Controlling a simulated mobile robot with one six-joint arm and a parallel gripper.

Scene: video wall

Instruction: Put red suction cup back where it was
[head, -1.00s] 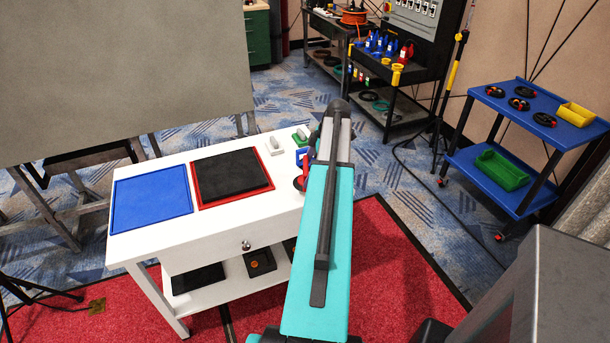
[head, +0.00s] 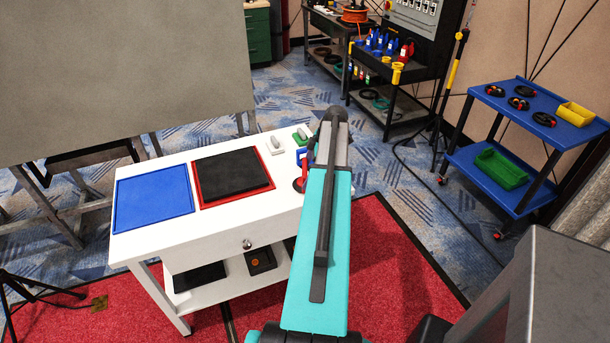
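A red item with a dark round base (head: 301,182), which may be the red suction cup, stands at the right end of the white table (head: 225,225). My arm partly covers it, so its full shape and what touches it cannot be told. My teal arm reaches forward over the table's right end. My gripper is hidden behind the arm, so I cannot see its fingers or what they hold. Black discs with red parts (head: 518,104) lie on top of the blue cart at the right.
The table also holds a blue tray (head: 153,197), a black pad in a red tray (head: 231,172), and white (head: 275,146), green (head: 300,137) and blue (head: 301,155) pieces. A grey panel (head: 120,70) stands behind.

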